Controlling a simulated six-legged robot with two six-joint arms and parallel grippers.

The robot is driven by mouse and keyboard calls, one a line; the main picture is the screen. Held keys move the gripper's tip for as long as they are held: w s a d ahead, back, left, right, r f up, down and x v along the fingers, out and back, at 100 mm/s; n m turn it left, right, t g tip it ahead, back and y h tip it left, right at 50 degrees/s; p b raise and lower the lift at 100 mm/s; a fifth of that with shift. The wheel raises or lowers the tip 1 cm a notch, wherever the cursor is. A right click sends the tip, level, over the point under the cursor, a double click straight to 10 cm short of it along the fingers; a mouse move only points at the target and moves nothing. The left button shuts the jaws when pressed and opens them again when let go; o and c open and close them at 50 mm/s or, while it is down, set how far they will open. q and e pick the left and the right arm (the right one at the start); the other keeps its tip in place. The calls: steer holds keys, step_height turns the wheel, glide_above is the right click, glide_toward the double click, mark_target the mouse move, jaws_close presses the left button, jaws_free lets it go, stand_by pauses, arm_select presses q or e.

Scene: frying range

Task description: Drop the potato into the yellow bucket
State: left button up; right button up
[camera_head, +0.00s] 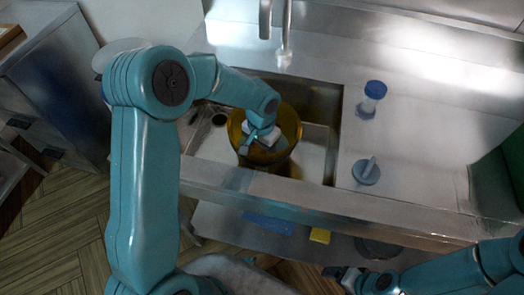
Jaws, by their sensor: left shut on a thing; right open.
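The yellow bucket (292,122), an amber see-through round tub, stands in the sink near the middle of the view. My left gripper (252,146) reaches over it from the left and points down within its rim. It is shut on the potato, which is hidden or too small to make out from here. My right gripper (340,274) is open and empty at the lower right, in front of the counter and low down, well apart from the bucket.
The steel sink (332,110) surrounds the bucket, with a faucet (285,45) behind. A blue-capped container (371,97) and a round grey-blue object with a handle (366,171) stand on the right counter. A yellow block (320,236) lies on the shelf below. A green bin edge (512,165) is at far right.

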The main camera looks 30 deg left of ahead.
arm_select(q)
step_height(320, 180, down, 3)
steer(key=shift+r, duration=0.1)
steer(key=shift+f+b, duration=0.55)
steer(key=shift+b, duration=0.05)
steer(key=shift+s+f, duration=0.1)
steer(key=shift+s, duration=0.05)
steer(key=o, duration=1.1)
steer(key=shift+d+f, duration=0.1)
